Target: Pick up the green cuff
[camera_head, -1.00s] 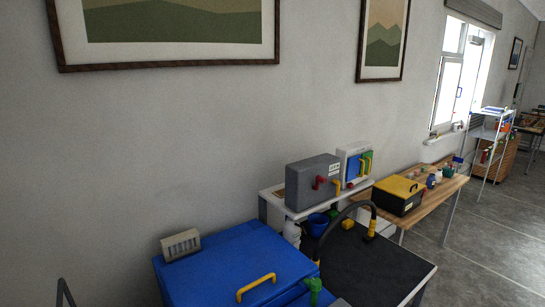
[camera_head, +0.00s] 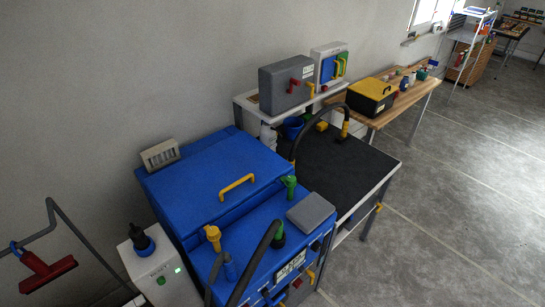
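A green fitting (camera_head: 289,187) stands upright at the right edge of the blue machine's lid (camera_head: 215,180). A second green part (camera_head: 278,240) sits lower, on the blue front top, like a collar round a dark piece beside a thick dark hose (camera_head: 256,262). I cannot tell for sure which of the two is the green cuff; both are small here. Neither of my grippers shows in the head view, and nothing is seen touching either green part.
A yellow handle (camera_head: 237,186) lies on the blue lid, and a grey block (camera_head: 311,213) sits right of the green parts. A black-topped table (camera_head: 350,172) adjoins on the right. A white box (camera_head: 160,272) and a red tool (camera_head: 46,273) are at left. Open floor (camera_head: 450,220) lies right.

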